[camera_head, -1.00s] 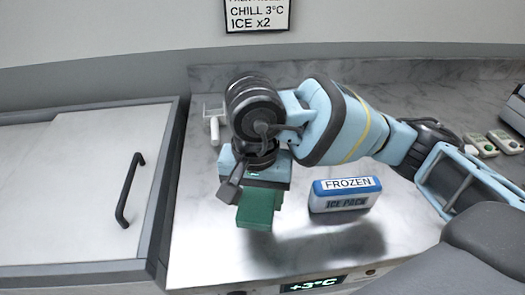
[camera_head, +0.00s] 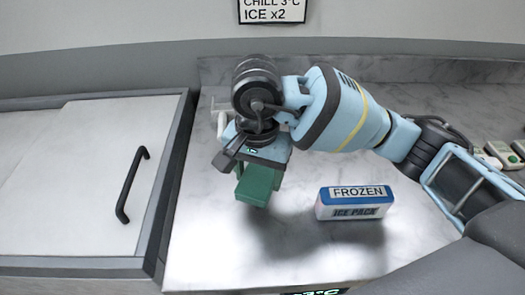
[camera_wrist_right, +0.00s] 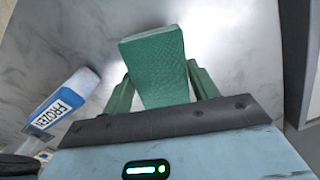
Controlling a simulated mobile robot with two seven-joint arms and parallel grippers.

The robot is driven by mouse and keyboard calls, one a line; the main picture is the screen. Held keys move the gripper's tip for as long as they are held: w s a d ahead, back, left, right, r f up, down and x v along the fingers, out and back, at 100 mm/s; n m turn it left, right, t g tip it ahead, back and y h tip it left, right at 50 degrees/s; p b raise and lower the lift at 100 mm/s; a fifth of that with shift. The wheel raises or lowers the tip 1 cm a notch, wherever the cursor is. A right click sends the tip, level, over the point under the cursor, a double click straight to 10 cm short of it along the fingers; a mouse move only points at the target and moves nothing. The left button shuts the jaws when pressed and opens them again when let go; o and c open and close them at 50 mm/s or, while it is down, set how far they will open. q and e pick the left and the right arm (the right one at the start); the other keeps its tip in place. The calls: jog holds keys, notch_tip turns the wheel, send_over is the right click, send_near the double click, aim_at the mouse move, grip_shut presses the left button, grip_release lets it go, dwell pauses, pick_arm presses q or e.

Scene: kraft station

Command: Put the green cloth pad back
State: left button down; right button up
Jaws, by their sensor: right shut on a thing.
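The green cloth pad (camera_head: 258,187) is held in my right gripper (camera_head: 262,172), above the left part of the marble counter. In the right wrist view the pad (camera_wrist_right: 156,65) sits between the two green fingers of my right gripper (camera_wrist_right: 162,85), which are shut on it. The pad sticks out past the fingertips and appears clear of the counter, with a shadow below it. My right arm reaches in from the right. My left gripper is not in view.
A blue and white ice pack marked FROZEN (camera_head: 354,203) stands on the marble counter (camera_head: 215,255), right of the pad. A white lidded unit with a black handle (camera_head: 132,185) is at left. A small white rack (camera_head: 221,118) stands behind my gripper. Small devices (camera_head: 488,157) lie far right.

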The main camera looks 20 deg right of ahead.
jog(key=w+d, duration=0.1)
jog(key=w, duration=0.2)
jog(key=w+d, duration=0.1)
jog(key=w, duration=0.2)
jog(key=w+d, duration=0.2)
jog(key=w, duration=0.1)
jog(key=shift+w+f, duration=0.15)
jog(key=shift+f, duration=0.25)
jog(key=shift+w+f, duration=0.15)
jog(key=shift+f, duration=0.1)
jog(key=shift+f+p, duration=0.35)
jog(key=shift+f, duration=1.35)
jog(key=o, duration=0.9)
jog(key=shift+o, duration=0.2)
notch_tip(320, 180, up, 12)
jog(key=shift+r, duration=0.15)
